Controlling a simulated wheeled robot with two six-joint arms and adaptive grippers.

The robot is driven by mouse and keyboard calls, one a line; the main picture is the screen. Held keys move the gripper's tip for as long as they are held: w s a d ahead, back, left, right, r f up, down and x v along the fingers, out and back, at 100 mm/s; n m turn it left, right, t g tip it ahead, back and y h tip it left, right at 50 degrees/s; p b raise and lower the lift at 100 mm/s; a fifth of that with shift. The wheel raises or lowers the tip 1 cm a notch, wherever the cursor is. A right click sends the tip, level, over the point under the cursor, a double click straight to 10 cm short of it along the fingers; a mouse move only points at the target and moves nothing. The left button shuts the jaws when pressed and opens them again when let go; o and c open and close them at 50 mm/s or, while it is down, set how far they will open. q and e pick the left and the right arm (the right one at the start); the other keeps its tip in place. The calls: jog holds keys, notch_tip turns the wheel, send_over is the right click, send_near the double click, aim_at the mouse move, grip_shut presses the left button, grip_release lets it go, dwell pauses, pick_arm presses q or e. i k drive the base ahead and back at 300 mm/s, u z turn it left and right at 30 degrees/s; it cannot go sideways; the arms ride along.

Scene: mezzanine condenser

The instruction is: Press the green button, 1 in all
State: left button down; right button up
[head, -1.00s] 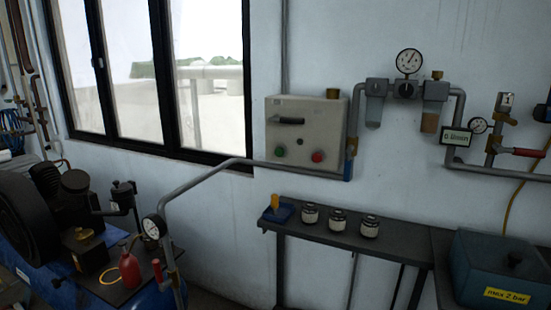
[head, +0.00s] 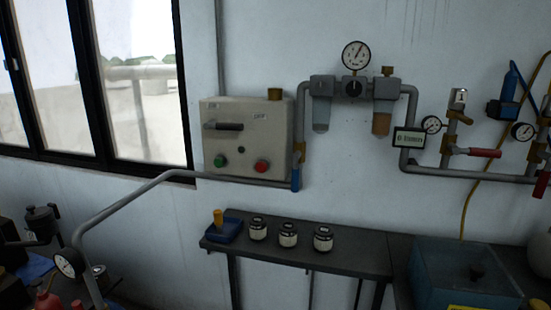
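The green button (head: 219,160) is on the lower left of a light grey control box (head: 243,118) on the wall, in the head view. A red button (head: 262,166) sits to its right on the same box, with a small dark knob between and above them. A dark lever handle lies across the upper part of the box. Neither of my grippers shows in the head view.
A grey pipe (head: 150,187) runs in front of the wall below the box. A narrow dark shelf (head: 345,253) below holds several small jars and a blue tray (head: 224,232). A filter unit with a gauge (head: 356,55) hangs to the right, and a teal box (head: 462,280) stands lower right.

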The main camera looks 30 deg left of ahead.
aim_at(219, 162)
jog(key=i, duration=1)
jog(key=u, duration=0.55)
